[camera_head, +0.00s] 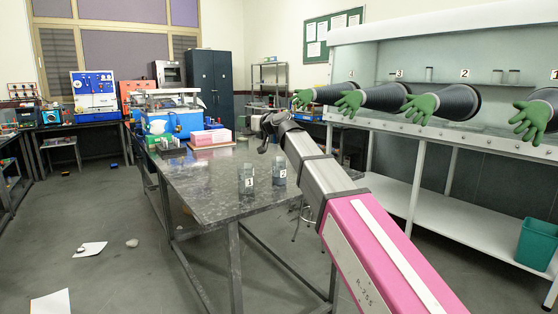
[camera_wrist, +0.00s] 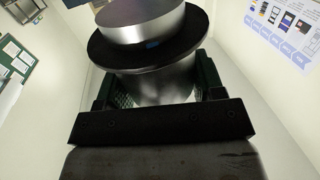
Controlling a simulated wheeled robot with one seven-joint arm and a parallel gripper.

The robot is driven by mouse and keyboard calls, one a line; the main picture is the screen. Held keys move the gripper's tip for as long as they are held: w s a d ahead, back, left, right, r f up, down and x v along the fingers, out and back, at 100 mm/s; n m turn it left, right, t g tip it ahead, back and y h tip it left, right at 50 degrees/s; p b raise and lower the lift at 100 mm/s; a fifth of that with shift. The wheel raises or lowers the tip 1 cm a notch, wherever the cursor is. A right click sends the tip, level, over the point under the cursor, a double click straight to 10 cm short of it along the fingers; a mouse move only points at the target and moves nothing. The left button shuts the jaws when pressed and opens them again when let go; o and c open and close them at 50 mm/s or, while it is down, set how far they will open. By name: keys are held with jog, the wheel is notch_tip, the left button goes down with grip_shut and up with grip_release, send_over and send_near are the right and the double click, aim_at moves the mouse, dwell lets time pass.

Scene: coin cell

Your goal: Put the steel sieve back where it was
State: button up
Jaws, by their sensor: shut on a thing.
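My gripper (camera_head: 268,128) is raised above the far right part of the dark speckled table (camera_head: 205,195). In the wrist view my gripper (camera_wrist: 163,88) is shut on a round, shiny steel thing with a wide black ring, which I take to be the steel sieve (camera_wrist: 145,18). Its lower steel part sits between the two green-padded fingers. In the head view the held thing is small and dark, and its outline is hard to tell from the gripper.
Two glass jars, labelled 3 (camera_head: 248,183) and 2 (camera_head: 279,177), stand on the table. A blue box (camera_head: 172,124) and pink boxes (camera_head: 211,137) stand at its far end. A glove box with green gloves (camera_head: 420,106) is on the right. The table's near left is clear.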

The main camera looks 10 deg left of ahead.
jog(key=w+d+f, duration=0.6)
jog(key=d+f, duration=0.4)
jog(key=shift+w+f, duration=0.15)
jog(key=shift+f, duration=0.15)
jog(key=o, duration=1)
jog(key=shift+c, duration=0.2)
jog(key=shift+f, duration=0.2)
